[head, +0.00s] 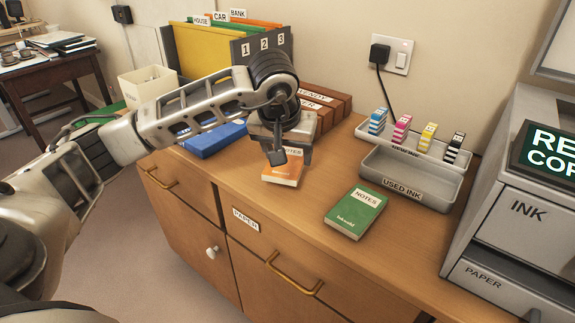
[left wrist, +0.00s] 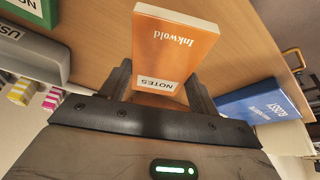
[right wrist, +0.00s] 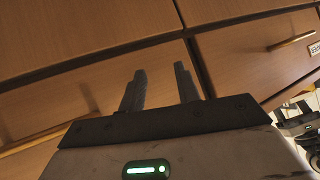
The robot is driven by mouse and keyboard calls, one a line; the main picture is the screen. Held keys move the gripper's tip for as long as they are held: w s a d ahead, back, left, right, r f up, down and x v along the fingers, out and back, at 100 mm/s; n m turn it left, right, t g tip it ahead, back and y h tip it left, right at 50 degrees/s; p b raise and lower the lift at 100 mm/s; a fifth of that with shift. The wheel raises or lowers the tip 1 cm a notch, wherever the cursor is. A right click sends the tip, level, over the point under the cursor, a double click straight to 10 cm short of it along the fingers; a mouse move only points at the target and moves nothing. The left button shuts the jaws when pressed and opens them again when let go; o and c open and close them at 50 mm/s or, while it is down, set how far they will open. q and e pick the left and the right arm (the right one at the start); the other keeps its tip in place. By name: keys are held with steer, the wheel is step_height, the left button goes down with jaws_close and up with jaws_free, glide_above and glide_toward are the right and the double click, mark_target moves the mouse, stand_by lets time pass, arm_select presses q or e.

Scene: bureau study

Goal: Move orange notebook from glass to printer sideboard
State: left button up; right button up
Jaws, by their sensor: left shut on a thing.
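The orange notebook (head: 283,171) is at the sideboard top (head: 318,212), between the blue book and the green notebook. I cannot tell whether it touches the wood. My left gripper (head: 288,155) is shut on it from above, covering its far part. In the left wrist view the orange notebook (left wrist: 174,45) sits between the two fingers (left wrist: 160,85), label end nearest the palm. My right gripper (right wrist: 160,90) is open and empty in front of wooden drawer fronts; it is outside the head view. No glass shows clearly.
A green notebook (head: 356,213) lies to the right. Behind it are a grey used-ink tray (head: 410,187) and several ink cartridges (head: 401,130). The printer (head: 515,215) stands at the right. A blue book (head: 213,140), brown binders (head: 328,100) and a file holder (head: 205,55) are at the left and back.

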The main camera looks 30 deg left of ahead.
mark_target(288, 165)
arm_select(q)
step_height(288, 165, down, 3)
steer(key=shift+f, duration=0.1)
arm_select(e)
steer(key=shift+a+f, duration=0.25)
steer(key=shift+f, duration=0.4)
arm_select(q)
steer(key=shift+b, duration=0.3)
arm_select(e)
steer(key=shift+w, duration=0.1)
arm_select(q)
steer(key=shift+f, duration=0.2)
arm_select(e)
steer(key=shift+f, duration=0.1)
arm_select(q)
steer(key=o, duration=1)
arm_select(e)
steer(key=shift+f, duration=0.1)
arm_select(q)
steer(key=shift+s, duration=0.1)
